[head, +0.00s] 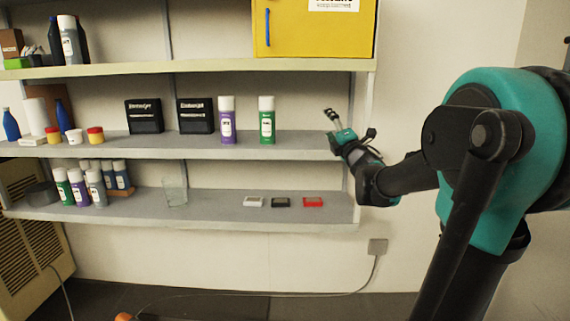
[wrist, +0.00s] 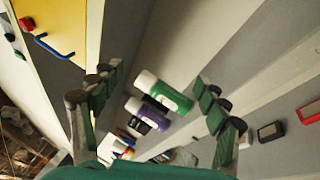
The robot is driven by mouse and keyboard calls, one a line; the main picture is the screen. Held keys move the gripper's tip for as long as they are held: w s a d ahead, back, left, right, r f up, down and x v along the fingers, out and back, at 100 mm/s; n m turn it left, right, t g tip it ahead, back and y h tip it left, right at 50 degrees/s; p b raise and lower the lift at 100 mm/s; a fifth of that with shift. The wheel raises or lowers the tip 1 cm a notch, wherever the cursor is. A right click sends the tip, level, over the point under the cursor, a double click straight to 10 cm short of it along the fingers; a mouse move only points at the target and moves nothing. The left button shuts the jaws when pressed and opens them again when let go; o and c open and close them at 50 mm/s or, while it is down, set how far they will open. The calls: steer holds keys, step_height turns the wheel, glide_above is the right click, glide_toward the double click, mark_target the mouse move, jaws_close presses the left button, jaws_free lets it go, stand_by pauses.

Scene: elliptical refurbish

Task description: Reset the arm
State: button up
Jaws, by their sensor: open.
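My gripper (head: 333,117) is at the right end of the middle shelf in the head view, on the end of my outstretched arm. In the wrist view my gripper (wrist: 158,86) has its two fingers wide apart, with nothing held between them. A green spray can (head: 267,121) with a white cap stands upright on the middle shelf, left of my gripper and apart from it. The green can also shows beyond the fingers in the wrist view (wrist: 166,93). A purple can (head: 226,121) stands beside it and also shows in the wrist view (wrist: 148,113).
The middle shelf (head: 300,144) also bears two black boxes (head: 170,116). White, black and red small devices (head: 281,202) lie on the lower shelf. A yellow cabinet (head: 312,28) with a blue handle sits above. A shelf upright (head: 361,100) is close to my gripper.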

steer(key=s+d+f+m+g+h, duration=0.2)
steer(key=s+d+f+m+h, duration=0.1)
steer(key=f+m, duration=0.35)
steer(key=s+d+f+m+g+h, duration=0.3)
steer(key=s+d+f+m, duration=0.15)
steer(key=f, duration=0.35)
steer(key=s+d+f+m+g+h, duration=0.2)
steer(key=s+d+f+m+h, duration=0.1)
steer(key=f+m, duration=0.4)
steer(key=s+a+f+m+g+y, duration=0.1)
steer(key=s+a+f+m+g, duration=0.1)
steer(key=s+f, duration=0.8)
steer(key=s+a+f+m+g+y, duration=0.1)
steer(key=s+a+f+m+g, duration=0.2)
steer(key=s+f+g, duration=0.3)
steer(key=s+f+m, duration=0.1)
steer(key=s+f, duration=0.2)
steer(key=s, duration=0.2)
steer(key=shift+s+a+f+m+g+y, duration=0.2)
steer(key=shift+a+f+m+g+y, duration=0.1)
steer(key=shift+a+f+m, duration=0.1)
